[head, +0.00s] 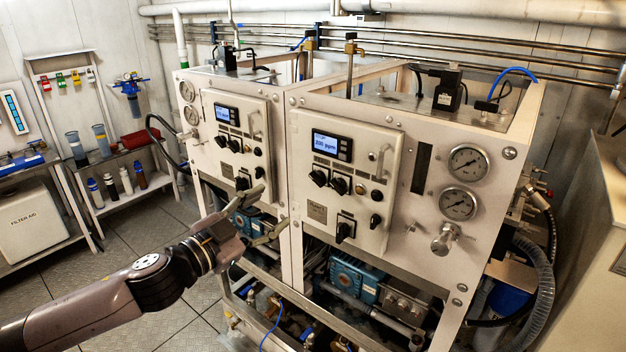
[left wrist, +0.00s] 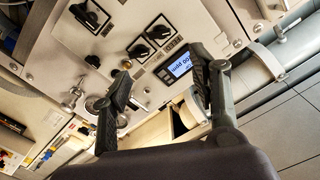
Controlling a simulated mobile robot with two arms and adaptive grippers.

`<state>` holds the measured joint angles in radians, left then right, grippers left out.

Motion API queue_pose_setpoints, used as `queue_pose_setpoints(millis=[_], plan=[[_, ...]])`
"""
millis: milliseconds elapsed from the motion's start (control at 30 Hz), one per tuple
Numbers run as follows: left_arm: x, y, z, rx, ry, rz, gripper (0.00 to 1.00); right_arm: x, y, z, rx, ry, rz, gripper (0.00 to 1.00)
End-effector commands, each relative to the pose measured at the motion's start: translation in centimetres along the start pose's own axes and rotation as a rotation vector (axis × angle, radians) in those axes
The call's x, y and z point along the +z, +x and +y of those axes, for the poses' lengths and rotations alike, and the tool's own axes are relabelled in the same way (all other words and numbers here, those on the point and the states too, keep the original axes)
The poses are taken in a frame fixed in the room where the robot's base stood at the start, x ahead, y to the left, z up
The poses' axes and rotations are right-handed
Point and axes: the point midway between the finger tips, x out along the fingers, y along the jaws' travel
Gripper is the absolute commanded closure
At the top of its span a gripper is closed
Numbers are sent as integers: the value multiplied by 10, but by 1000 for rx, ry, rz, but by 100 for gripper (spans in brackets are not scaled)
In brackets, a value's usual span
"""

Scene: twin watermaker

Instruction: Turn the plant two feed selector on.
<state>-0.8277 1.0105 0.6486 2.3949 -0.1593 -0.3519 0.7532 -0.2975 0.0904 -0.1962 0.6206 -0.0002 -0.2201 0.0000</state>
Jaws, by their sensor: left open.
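Two white plant units stand side by side in the head view, each with a control panel: the left panel (head: 233,125) and the right panel (head: 365,152). The left panel has a lower black rotary knob (head: 243,181); the right panel has a matching one (head: 346,228). I cannot read which is the plant two feed selector. My left gripper (head: 274,206) is open and empty, below the left panel beside the gap between the units. In the left wrist view, its open fingers (left wrist: 161,62) face a panel with black knobs (left wrist: 158,30), a lower knob (left wrist: 90,15) and a lit display (left wrist: 180,65).
A display reading about 200 ppm (head: 325,144) and a grab handle (head: 382,158) are on the right panel. Two gauges (head: 460,203) and a valve knob (head: 445,238) sit at its right. Shelves with bottles (head: 110,187) stand at left. The floor (head: 150,225) between is clear.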

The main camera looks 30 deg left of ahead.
Motion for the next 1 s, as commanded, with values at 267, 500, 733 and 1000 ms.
queue_pose_setpoints(millis=[267, 500, 733, 1000], plan=[[0, 46, 1, 2, 5, 5, 45, -1, 9, -10, -12, 0, 2, 60], [1, 77, 3, 4, 6, 5, 45, 0, 23, -17, -19, 1, 2, 60], [-1, 94, -4, -9, -2, 0, 45, 3, 28, -16, -19, 1, -1, 60], [1, 106, -7, -14, -4, -3, 45, 3, 22, -10, -11, 0, -2, 60]])
